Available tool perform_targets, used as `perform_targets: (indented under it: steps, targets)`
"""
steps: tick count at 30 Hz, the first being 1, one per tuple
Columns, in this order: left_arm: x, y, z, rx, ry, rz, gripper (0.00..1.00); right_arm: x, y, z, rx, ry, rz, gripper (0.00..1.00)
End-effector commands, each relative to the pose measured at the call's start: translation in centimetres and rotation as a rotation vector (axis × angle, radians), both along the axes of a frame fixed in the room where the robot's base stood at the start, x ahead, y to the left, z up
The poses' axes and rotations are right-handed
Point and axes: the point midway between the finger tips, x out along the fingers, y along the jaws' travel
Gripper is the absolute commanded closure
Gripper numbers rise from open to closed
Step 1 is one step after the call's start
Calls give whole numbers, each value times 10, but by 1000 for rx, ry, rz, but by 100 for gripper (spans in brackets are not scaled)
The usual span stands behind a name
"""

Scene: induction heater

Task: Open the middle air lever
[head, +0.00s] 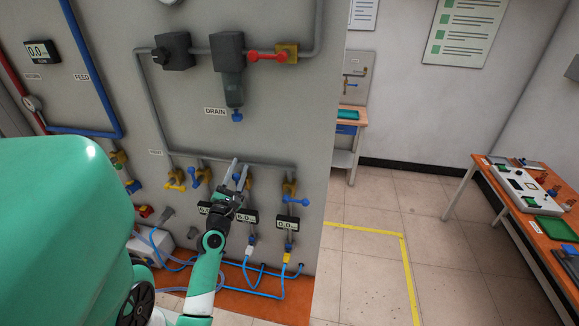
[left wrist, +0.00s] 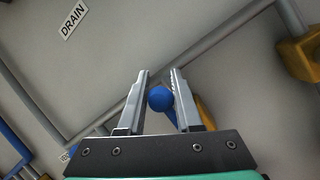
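My left gripper (head: 239,166) is in front of the row of small air valves low on the grey panel. Its two fingers are apart. In the left wrist view the blue round end of a lever (left wrist: 160,98) shows between the fingers (left wrist: 160,72), with gaps at the sides; I cannot tell if it touches either. In the head view the gripper largely hides this middle valve. A blue lever (head: 195,178) is to its left, and another blue lever (head: 298,201) on a brass valve is to its right. My right gripper is not in view.
Digital gauges (head: 287,224) and blue hoses (head: 262,283) are below the valves. A grey pipe (head: 262,162) runs just above. A red lever (head: 268,56) and a blue drain knob (head: 237,117) are higher. Tiled floor lies open to the right.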

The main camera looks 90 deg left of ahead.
Motion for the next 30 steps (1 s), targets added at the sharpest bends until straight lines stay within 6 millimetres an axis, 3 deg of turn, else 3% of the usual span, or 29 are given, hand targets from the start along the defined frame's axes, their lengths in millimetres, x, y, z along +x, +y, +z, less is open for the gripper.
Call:
perform_targets:
  steps: [1,4,16,30]
  targets:
    - [-1,0,1,3,0,2,57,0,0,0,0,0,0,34]
    - [0,0,1,1,0,1,39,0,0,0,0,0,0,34]
    - [-2,-7,-5,0,2,1,39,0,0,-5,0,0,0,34]
    - [-28,-95,-41,0,2,3,39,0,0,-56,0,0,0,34]
